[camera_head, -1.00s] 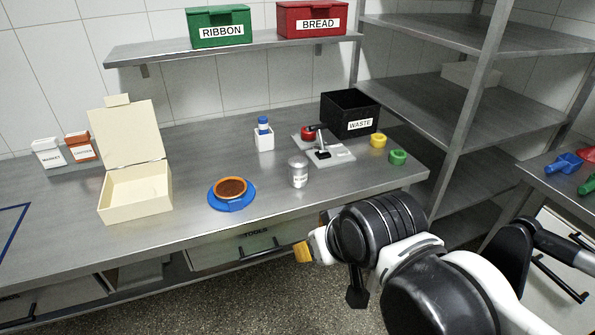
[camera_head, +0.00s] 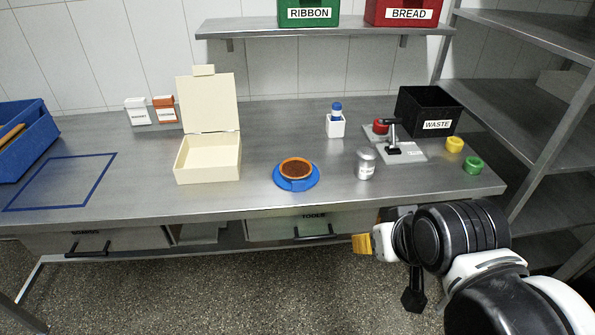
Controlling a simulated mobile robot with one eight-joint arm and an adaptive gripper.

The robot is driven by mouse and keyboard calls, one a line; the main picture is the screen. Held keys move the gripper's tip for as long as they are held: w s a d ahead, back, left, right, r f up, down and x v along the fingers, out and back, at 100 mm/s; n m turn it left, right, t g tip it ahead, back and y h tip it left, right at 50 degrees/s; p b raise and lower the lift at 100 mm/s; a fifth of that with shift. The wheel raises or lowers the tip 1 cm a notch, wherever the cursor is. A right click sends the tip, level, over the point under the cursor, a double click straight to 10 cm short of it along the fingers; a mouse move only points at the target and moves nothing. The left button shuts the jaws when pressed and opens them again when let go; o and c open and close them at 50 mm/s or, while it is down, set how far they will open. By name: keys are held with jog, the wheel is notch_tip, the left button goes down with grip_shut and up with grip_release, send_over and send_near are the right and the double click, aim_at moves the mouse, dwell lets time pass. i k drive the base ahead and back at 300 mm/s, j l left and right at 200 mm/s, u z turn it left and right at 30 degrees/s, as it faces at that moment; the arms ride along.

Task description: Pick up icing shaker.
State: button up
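The icing shaker (camera_head: 366,164) looks to be the silvery metal canister with a pale label. It stands upright on the metal table, right of the blue plate and in front of the grey stamp-like device. My gripper (camera_head: 362,244) is in front of the table's front edge, lower than the tabletop and apart from the shaker. Its yellowish fingertips point left. Whether the fingers are open or shut is too small to tell. Nothing visible hangs from it.
A round brown tart (camera_head: 296,168) sits on a blue plate (camera_head: 297,185). A white holder with a blue-capped bottle (camera_head: 336,122), black waste bin (camera_head: 428,112), yellow ring (camera_head: 454,145) and green ring (camera_head: 473,165) stand nearby. An open cream box (camera_head: 208,158) is left. Table front is clear.

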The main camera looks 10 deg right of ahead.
aim_at(366, 157)
jog(key=l+z, duration=0.15)
jog(key=z, duration=0.2)
jog(key=k+l+z, duration=0.1)
jog(key=l+z, duration=0.35)
jog(key=z, duration=0.25)
jog(key=k, duration=0.05)
